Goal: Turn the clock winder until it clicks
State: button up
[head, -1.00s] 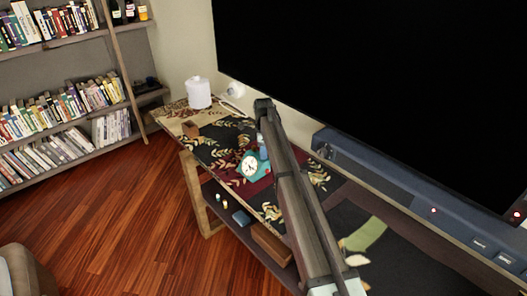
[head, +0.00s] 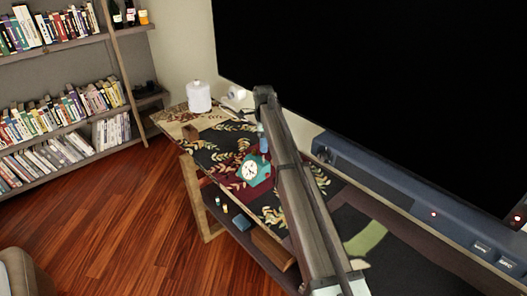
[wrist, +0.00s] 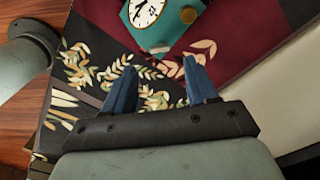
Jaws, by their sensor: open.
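The teal clock (head: 257,172) with a white dial sits on the patterned cloth of the low cabinet, left of my arm. In the wrist view the clock (wrist: 158,36) is at the top edge, partly cut off. A round brass-coloured knob (wrist: 188,15), which looks like the winder, is on it to the right of the dial. My gripper (wrist: 160,64) is open and empty, its two blue fingers apart and pointing toward the clock. The fingertips end short of the knob in the picture. In the head view my arm hides most of the gripper.
Small items lie on the lower shelf.

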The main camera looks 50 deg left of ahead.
notch_tip(320, 180, up, 7)
dwell(0.3)
dwell(0.4)
notch_tip(320, 180, down, 14)
jog(key=m, duration=3.6)
jog(key=shift+r, duration=0.1)
